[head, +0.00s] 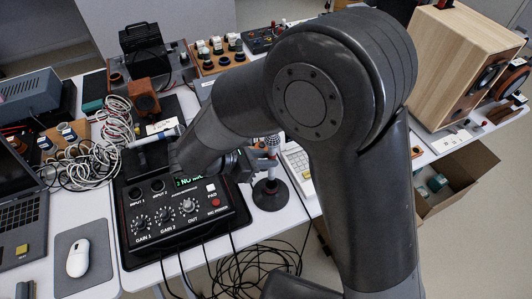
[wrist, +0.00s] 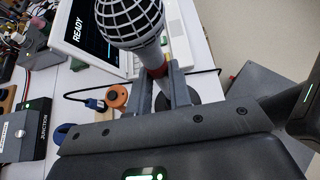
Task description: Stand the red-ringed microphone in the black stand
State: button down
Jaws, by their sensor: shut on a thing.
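The microphone (wrist: 130,18) fills the top of the wrist view, with a light mesh head and a red ring (wrist: 157,70) below it. My gripper (wrist: 162,92) is shut on its body just under the ring. In the head view my gripper (head: 260,157) is partly hidden by my arm, and the microphone (head: 272,143) stands roughly upright in it. A black stand (head: 270,196) with a round base is directly below the microphone. A dark disc shows behind the fingers in the wrist view. I cannot tell whether the microphone's lower end is inside the stand.
A black mixer box (head: 185,212) with knobs is left of the stand, and a white keypad device (head: 298,160) is close on its right. Loose black cables (head: 245,268) lie in front. An orange round part (wrist: 116,96) and a READY screen (wrist: 88,32) are near the gripper.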

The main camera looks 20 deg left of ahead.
jog(key=shift+f, duration=4.1)
jog(key=shift+f, duration=0.5)
jog(key=c, duration=1.2)
grip_release()
jog(key=shift+c, duration=0.2)
jog(key=v, duration=1.1)
jog(key=shift+f, duration=0.1)
